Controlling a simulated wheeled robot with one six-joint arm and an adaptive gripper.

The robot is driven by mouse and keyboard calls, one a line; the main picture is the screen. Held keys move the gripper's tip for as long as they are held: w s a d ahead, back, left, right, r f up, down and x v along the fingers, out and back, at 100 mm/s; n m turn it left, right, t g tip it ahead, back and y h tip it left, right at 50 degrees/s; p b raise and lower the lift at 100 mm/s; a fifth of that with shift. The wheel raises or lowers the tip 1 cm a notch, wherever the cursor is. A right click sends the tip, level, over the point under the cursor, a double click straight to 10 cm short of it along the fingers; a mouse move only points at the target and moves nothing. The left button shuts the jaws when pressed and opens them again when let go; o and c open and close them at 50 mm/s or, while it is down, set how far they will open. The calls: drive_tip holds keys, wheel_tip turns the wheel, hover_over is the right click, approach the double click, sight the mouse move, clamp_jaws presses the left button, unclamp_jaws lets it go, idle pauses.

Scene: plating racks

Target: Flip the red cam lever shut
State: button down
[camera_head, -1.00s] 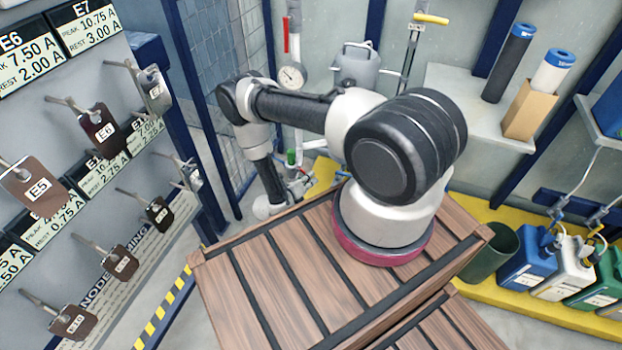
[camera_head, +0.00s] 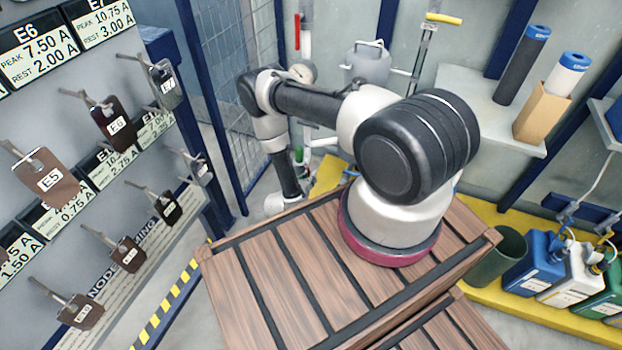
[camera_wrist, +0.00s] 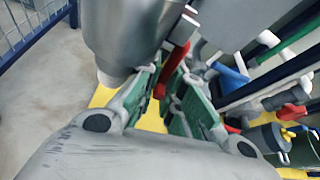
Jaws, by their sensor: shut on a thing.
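The red cam lever (camera_wrist: 178,62) shows in the wrist view as a short red bar between the tips of my gripper's green-padded fingers. My gripper (camera_wrist: 168,84) is shut on it. A grey metal cylinder (camera_wrist: 130,35) stands close beside the left finger and hides part of what lies behind. In the head view my arm reaches over to the back left and bends down; its gripper end is small and largely hidden there, and I cannot make out the lever.
A wooden slatted crate (camera_head: 290,270) fills the front middle. Racks of labelled hanging plates (camera_head: 50,180) stand at left. A mesh fence (camera_head: 240,80) is behind my arm. Blue and white jugs (camera_head: 530,262) stand on a yellow ledge (camera_head: 480,300) at right. A grey pail (camera_head: 368,65) is at the back.

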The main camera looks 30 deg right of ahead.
drive_tip(key=shift+a, duration=0.1)
drive_tip(key=c, duration=1.5)
unclamp_jaws()
drive_tip(key=shift+w, duration=0.1)
drive_tip(key=shift+v, duration=4.05)
drive_tip(key=shift+f, duration=0.1)
